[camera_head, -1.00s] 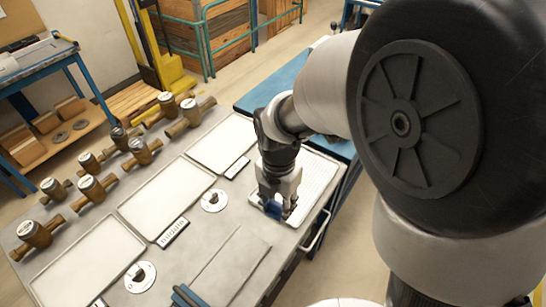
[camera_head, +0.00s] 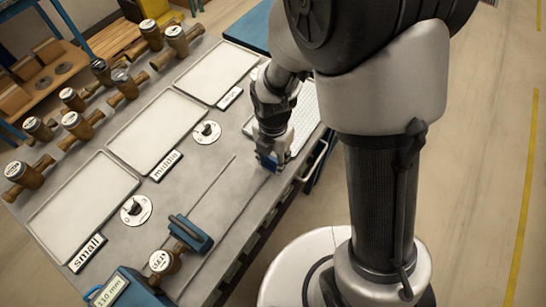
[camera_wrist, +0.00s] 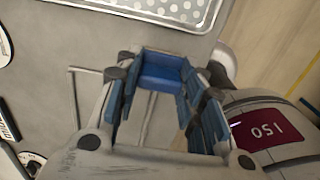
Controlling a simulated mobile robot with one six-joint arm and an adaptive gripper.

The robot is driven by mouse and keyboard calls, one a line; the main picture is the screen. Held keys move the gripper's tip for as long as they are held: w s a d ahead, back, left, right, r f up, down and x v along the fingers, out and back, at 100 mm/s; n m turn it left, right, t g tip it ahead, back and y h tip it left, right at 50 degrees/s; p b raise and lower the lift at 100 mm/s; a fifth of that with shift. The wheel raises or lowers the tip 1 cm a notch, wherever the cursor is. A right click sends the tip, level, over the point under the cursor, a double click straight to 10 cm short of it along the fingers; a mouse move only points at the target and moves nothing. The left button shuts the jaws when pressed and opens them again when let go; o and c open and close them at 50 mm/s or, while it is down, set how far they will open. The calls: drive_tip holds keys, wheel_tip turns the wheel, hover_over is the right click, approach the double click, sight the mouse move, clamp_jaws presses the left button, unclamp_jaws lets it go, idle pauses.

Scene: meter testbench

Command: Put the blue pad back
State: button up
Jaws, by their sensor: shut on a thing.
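My gripper (camera_head: 269,160) is low over the front part of the bench, beside the near end of the white perforated tray (camera_head: 304,118). It is shut on the blue pad (camera_wrist: 160,76), which spans between the fingertips in the wrist view. The pad also shows as a small blue patch in the head view (camera_head: 264,161). The fingers have blue inner faces of their own. The tray's rim (camera_wrist: 150,14) lies beyond the fingertips in the wrist view. My arm hides part of the tray in the head view.
A blue clamp (camera_head: 190,234) stands on the bench by long thin rails, with a meter (camera_head: 164,263) beside it and a 110 mm display (camera_head: 110,291) at the corner. Trays labelled small (camera_head: 84,207) and middle (camera_head: 157,131) are empty. Several brass meters line the back.

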drive_tip(key=o, duration=1)
drive_tip(key=shift+f, duration=0.1)
wheel_tip(320, 180, up, 12)
drive_tip(key=p, duration=0.4)
wheel_tip(320, 180, up, 8)
drive_tip(key=m+t, duration=0.1)
drive_tip(key=m, duration=0.6)
hover_over(273, 158)
drive_tip(key=s+d, duration=0.2)
drive_tip(key=d, duration=0.2)
drive_tip(key=s+d+r+m+t, duration=0.1)
drive_tip(key=s+d+r+m, duration=0.2)
drive_tip(key=m, duration=0.7)
drive_tip(key=s+d+r+m+t, duration=0.2)
drive_tip(key=s+d+r+m, duration=0.2)
drive_tip(key=s+m, duration=0.4)
drive_tip(key=r+m, duration=0.1)
drive_tip(key=m, duration=0.2)
drive_tip(key=shift+s+r+t, duration=0.3)
drive_tip(key=shift+r, duration=0.1)
